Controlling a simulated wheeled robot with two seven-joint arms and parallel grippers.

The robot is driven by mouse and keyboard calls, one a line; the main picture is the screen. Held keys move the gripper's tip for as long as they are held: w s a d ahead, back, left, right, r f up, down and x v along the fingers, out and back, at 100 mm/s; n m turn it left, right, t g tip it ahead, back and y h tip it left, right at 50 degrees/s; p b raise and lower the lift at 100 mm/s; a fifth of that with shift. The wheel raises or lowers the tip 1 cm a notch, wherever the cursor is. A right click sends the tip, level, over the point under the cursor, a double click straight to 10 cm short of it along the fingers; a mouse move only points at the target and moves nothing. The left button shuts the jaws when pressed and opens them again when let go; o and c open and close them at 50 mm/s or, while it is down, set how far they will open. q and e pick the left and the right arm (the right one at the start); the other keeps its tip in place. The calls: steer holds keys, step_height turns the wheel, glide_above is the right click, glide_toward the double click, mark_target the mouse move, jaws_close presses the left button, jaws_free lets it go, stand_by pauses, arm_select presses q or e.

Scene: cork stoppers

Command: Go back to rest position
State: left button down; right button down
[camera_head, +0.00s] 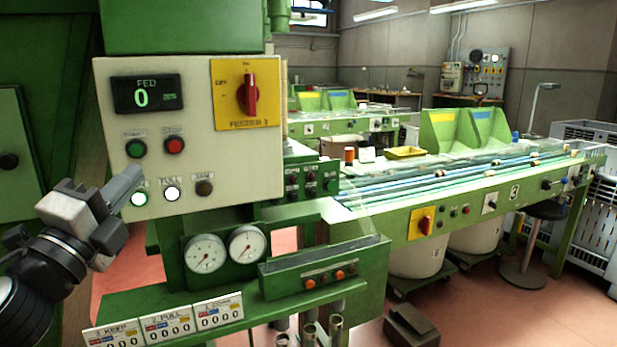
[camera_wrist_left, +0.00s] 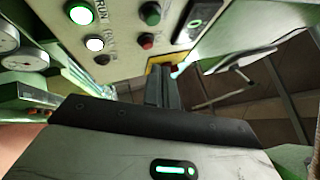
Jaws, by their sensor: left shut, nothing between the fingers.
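My left gripper (camera_head: 126,186) comes in from the left in the head view, its shut fingers pointing up and right at the control panel (camera_head: 215,170). Its fingertips are close to the lit green button (camera_head: 139,199); I cannot tell whether they touch it. Nothing is between the fingers. In the left wrist view the shut fingers (camera_wrist_left: 166,75) extend toward the panel, and the lit green button (camera_wrist_left: 80,14) and lit white button (camera_wrist_left: 94,44) show at the upper left. My right gripper is not in view.
The panel also carries a display reading 0 (camera_head: 147,94), a red rotary switch (camera_head: 249,92) and a red button (camera_head: 174,145). Gauges (camera_head: 205,253) and a green ledge with counters (camera_head: 170,325) are below. A long green conveyor table (camera_head: 470,195) stands to the right.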

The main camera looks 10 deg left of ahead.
arm_select(q)
steer(key=s+d+f+n+g+y, duration=0.1)
steer(key=d+f+n+g, duration=0.3)
steer(key=f, duration=0.8)
steer(key=s+a+f+n+g+y, duration=0.15)
steer(key=f+n, duration=0.45)
steer(key=f, duration=0.6)
steer(key=s+d+f+n+g+h, duration=0.1)
steer(key=s+d+f+n+g, duration=0.2)
steer(key=f, duration=0.6)
steer(key=s+d+f+n+g+h, duration=0.1)
steer(key=s+d+f+n+g, duration=0.2)
steer(key=s+d+f+n, duration=0.4)
steer(key=s+d+f, duration=0.3)
steer(key=shift+s+d+h, duration=0.15)
steer(key=shift+s+h, duration=0.2)
steer(key=shift+s, duration=0.05)
